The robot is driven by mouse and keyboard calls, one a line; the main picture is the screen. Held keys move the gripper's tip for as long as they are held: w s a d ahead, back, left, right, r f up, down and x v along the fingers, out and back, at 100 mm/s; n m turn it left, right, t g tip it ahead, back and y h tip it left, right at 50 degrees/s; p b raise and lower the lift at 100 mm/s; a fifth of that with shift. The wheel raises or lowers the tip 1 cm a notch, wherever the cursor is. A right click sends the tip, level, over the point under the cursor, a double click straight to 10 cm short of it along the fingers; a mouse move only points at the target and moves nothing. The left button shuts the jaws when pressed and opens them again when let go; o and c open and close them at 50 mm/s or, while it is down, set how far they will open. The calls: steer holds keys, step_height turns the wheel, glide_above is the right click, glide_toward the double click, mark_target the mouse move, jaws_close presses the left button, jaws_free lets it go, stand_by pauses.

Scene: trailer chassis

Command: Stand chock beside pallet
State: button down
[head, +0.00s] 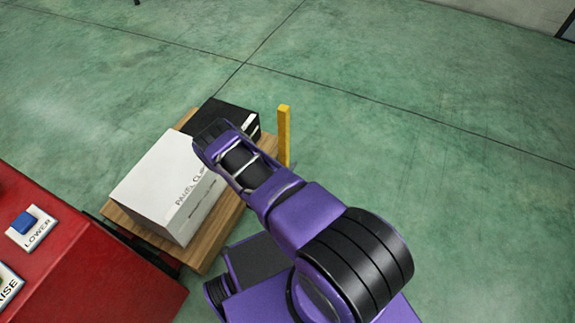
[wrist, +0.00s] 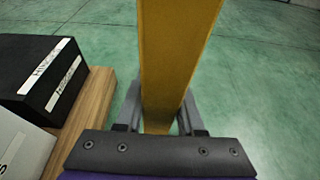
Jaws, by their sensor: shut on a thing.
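The chock is a yellow upright bar (head: 284,135) at the right side of the wooden pallet (head: 203,260). In the wrist view the yellow chock (wrist: 172,55) stands between the fingers of my gripper (wrist: 160,115), which is shut on it. The pallet (wrist: 97,110) lies to the left of the chock in the wrist view, with a gap of green floor between them. In the head view my arm covers part of the pallet's right side and the fingers. I cannot tell whether the chock's lower end touches the floor.
A white box (head: 165,190) and a black box (head: 225,117) sit on the pallet. A red panel (head: 110,270) with a blue LOWER button (head: 24,222) stands at the lower left. The green floor to the right and behind is clear.

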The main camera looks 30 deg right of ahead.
steer(key=c, duration=0.5)
jaws_free()
steer(key=shift+f, duration=0.15)
steer(key=p+v, duration=0.2)
steer(key=v, duration=1)
